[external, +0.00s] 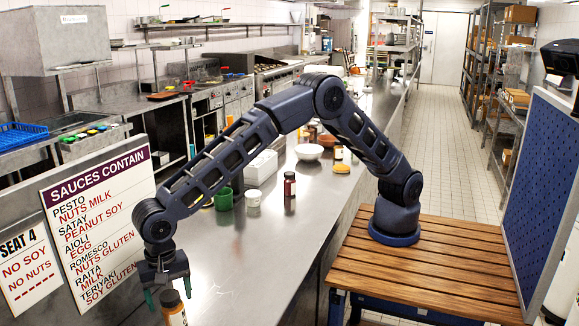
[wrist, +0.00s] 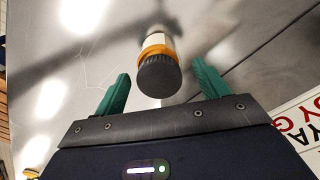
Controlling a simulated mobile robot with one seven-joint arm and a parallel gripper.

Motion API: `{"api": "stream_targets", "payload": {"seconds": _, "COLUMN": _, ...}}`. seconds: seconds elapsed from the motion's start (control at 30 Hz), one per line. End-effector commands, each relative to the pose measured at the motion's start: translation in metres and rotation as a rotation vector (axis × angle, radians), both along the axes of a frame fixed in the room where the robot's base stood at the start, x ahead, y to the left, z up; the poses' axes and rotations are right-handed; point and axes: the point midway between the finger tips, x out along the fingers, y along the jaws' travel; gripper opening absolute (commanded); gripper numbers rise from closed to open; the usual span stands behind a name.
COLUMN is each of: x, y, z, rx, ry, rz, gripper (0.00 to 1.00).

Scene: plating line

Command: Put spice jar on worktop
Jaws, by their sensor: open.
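A small jar (external: 174,310) with a dark lid, an orange band and a pale label is at the bottom of the external view, its base cut off by the frame edge. In the wrist view the jar (wrist: 158,72) shows lid-first between the two green fingers. My gripper (external: 168,293) is open, with a finger on either side of the jar. In the wrist view gaps show between the jar and both fingers (wrist: 161,70). The steel worktop (external: 245,275) lies behind the jar. I cannot tell whether the jar's base touches it.
A red-brown jar with a dark lid (external: 289,185), a white tub (external: 253,198), a green cup (external: 223,199) and a bowl (external: 308,152) stand farther back on the worktop. A sauce sign (external: 98,220) stands at the left. The worktop's middle front is clear.

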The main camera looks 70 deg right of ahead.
Motion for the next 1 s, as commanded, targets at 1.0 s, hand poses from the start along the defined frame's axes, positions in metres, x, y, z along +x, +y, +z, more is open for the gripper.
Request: {"api": "stream_targets", "payload": {"seconds": 1.0, "x": 0.005, "y": -0.007, "z": 0.102, "rx": 0.003, "ry": -0.002, "rz": 0.003, "gripper": 0.73}}
